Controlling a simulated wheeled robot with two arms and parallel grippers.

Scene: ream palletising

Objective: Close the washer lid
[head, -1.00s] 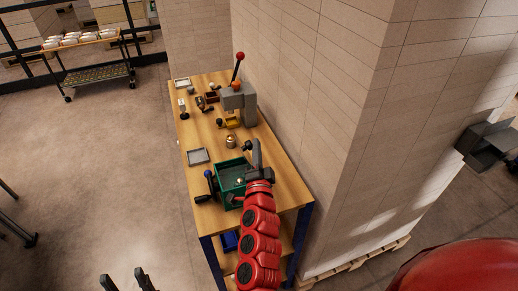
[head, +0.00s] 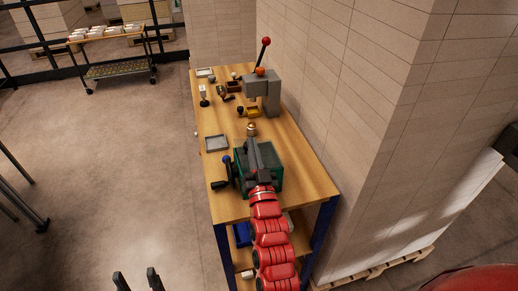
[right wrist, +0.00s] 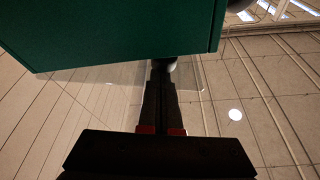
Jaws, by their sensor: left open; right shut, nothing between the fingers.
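The washer is a green box (head: 273,177) near the front end of the wooden bench. My right arm reaches over it and hides much of its top. My right gripper (head: 253,146) is shut and empty above the box. In the right wrist view the closed fingers (right wrist: 163,75) point toward a green wall (right wrist: 120,35). A clear, see-through panel (right wrist: 95,78), perhaps the lid, runs beside the green wall and behind the fingers. I cannot tell if the fingers touch it, nor the lid's angle. My left gripper (head: 136,275) is open and empty, low at the left, away from the bench.
The bench (head: 235,207) stands along a tiled wall. A brass piece (head: 251,129) and a grey press (head: 265,92) stand behind.

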